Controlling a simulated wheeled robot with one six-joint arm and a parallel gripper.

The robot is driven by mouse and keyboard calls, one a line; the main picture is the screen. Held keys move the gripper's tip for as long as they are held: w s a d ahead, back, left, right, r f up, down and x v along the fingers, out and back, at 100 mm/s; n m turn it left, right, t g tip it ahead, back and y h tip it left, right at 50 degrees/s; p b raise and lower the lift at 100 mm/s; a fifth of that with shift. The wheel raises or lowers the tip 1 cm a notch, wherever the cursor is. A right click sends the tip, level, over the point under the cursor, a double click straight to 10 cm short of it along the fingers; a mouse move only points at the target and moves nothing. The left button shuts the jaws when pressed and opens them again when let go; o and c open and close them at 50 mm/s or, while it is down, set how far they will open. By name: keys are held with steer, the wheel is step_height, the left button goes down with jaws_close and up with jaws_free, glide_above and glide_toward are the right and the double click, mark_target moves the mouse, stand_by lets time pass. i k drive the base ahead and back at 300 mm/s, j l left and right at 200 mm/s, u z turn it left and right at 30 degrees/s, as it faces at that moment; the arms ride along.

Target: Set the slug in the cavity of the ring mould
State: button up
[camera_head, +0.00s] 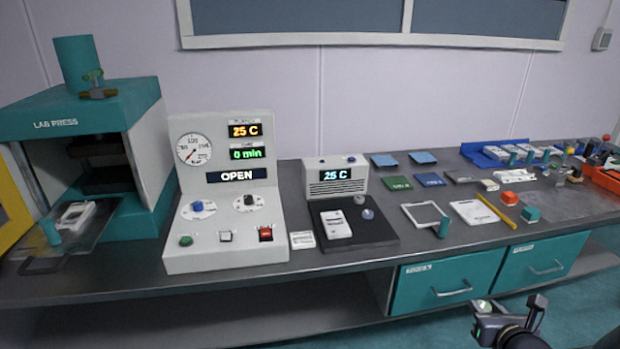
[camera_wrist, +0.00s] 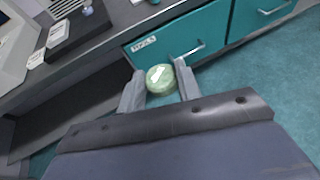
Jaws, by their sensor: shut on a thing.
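The slug (camera_wrist: 160,78) is a pale green round disc with a white mark on top. My gripper (camera_wrist: 160,82) is shut on it, one finger on each side. In the head view my gripper (camera_head: 486,306) is at the lower right, in front of the bench and drawers, with the pale green slug showing at its tip. I cannot tell for sure which thing is the ring mould. A pale frame with an opening (camera_head: 76,214) lies on the lab press's plate at the left. Two small round pieces (camera_head: 368,214) sit on a dark mat.
The lab press (camera_head: 140,150) stands at the left, beside a control box (camera_head: 228,225) reading OPEN and 25 C. A smaller 25 C unit (camera_head: 338,180) stands behind the dark mat (camera_head: 370,235). Cards, a pale tray (camera_head: 403,210) and small blocks crowd the bench's right half.

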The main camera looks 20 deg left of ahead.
mark_target(75, 216)
steer(key=k+u, duration=0.15)
steer(key=u, duration=0.25)
steer(key=k+u, duration=0.1)
steer(key=u, duration=0.25)
steer(key=k+j+u, duration=0.1)
steer(key=u, duration=0.3)
steer(key=i+j+u, duration=0.3)
steer(key=i+j, duration=0.15)
steer(key=i+j+u, duration=0.35)
steer(key=i, duration=0.25)
